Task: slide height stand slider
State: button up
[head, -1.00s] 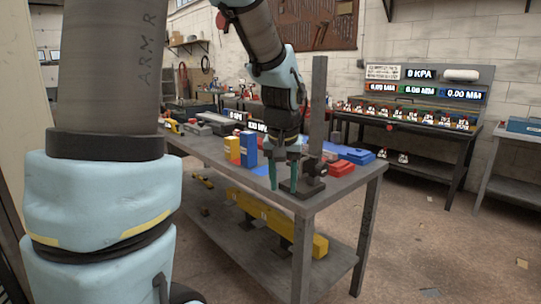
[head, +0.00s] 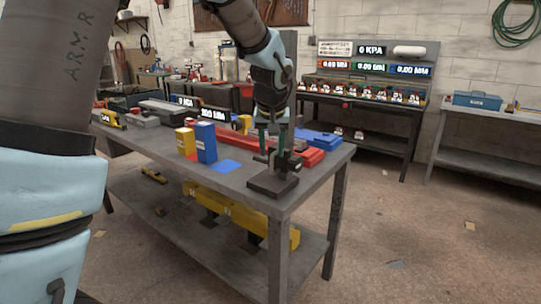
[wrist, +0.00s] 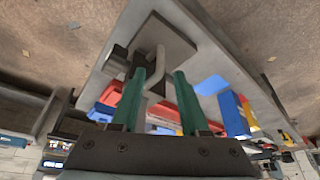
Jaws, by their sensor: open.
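The height stand has a dark square base (head: 272,184) at the near corner of the bench top, with a tall grey post (head: 291,85) rising behind my wrist. Its dark slider (head: 289,162) sits low on the post, just above the base. My gripper (head: 271,154) points down beside the slider, its green fingers apart. In the wrist view my gripper (wrist: 164,75) is open, with a pale bent rod (wrist: 154,68) showing between the fingers and a dark knob (wrist: 117,58) to the left. Contact with the slider cannot be told.
A blue block (head: 206,143) and a yellow block (head: 185,142) stand left of the stand. Red (head: 309,157) and blue (head: 318,139) parts lie behind it. Yellow parts rest on the lower shelf (head: 180,215).

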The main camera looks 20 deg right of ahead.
aim_at(272, 155)
jog(key=shift+x, duration=1.85)
jog(key=c, duration=0.7)
grip_shut()
jog(key=shift+w+a, duration=0.1)
jog(key=shift+a, duration=0.1)
